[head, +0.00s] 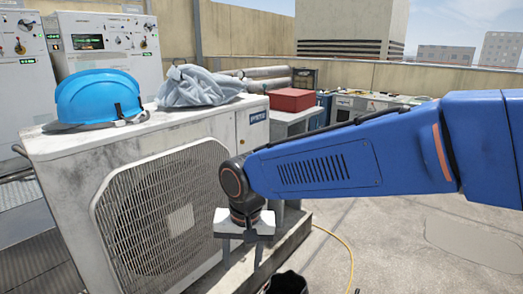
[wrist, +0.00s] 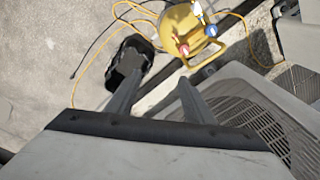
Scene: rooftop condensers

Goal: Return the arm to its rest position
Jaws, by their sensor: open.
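My blue arm reaches in from the right in the head view. My gripper (head: 243,255) hangs pointing down in front of the grille of the condenser unit (head: 180,128). In the wrist view my gripper (wrist: 155,88) shows two dark fingers spread apart with nothing between them. The condenser's grille (wrist: 250,112) is close by on the right in that view.
A blue hard hat (head: 98,97) and a grey cloth bag (head: 198,86) sit on the condenser top. A red box (head: 292,99) stands behind. A yellow hose (head: 345,250) crosses the floor. Control panels (head: 108,42) stand at the back left. The floor at right is mostly clear.

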